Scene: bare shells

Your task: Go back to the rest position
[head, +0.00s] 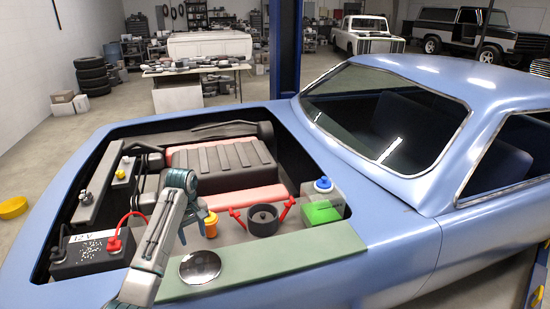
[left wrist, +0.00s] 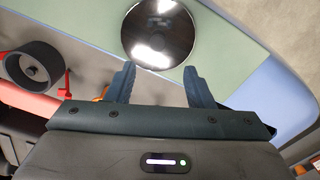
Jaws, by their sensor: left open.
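My left gripper (head: 193,222) is over the front of the blue car's open engine bay, its arm reaching in from the lower left. In the left wrist view, the left gripper (left wrist: 159,72) shows two dark blue fingers spread apart with nothing between them. Just beyond the fingertips lies a shiny round metal disc (left wrist: 158,30) on a green strip (left wrist: 220,32). In the head view, the disc (head: 200,266) lies on the green strip (head: 290,253) at the bay's front edge, below the gripper. My right gripper is in neither view.
Around my left arm are a battery (head: 85,252) with a red clamp, an orange cap (head: 211,226), a black cup (head: 263,220) between red handles, a green block (head: 321,213) and a blue-capped jar (head: 323,187). The engine (head: 222,160) is behind. The blue fender (head: 385,235) is clear.

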